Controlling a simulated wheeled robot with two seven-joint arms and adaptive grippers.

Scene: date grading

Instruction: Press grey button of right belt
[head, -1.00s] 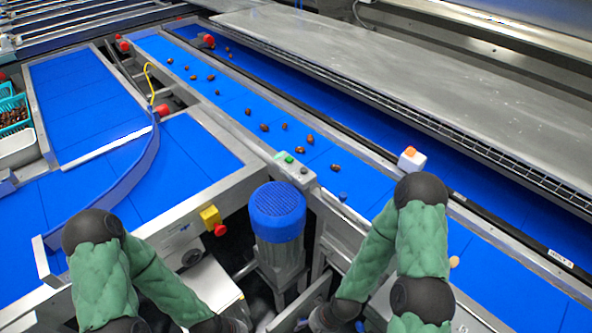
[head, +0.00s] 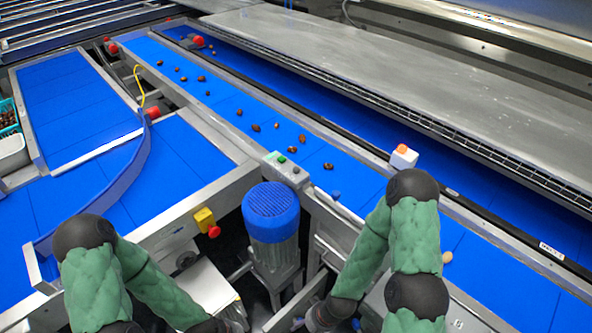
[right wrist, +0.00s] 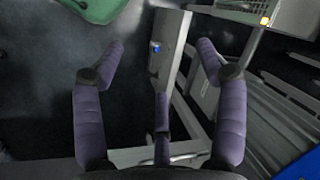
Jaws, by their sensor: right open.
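A grey control box (head: 287,171) sits on the near frame of the long blue right belt (head: 225,97), beyond the blue-capped motor. It carries a green button (head: 281,159) and a darker grey button (head: 296,170). In the head view both my forearms point down to the bottom edge, and the grippers are not clearly visible there. My left gripper is out of view.
The blue-capped motor (head: 271,212) stands in front of the box. A yellow-and-red emergency stop (head: 207,222) is on the left belt frame. Several dates lie on the right belt. A white box with an orange top (head: 403,157) stands on the far rail.

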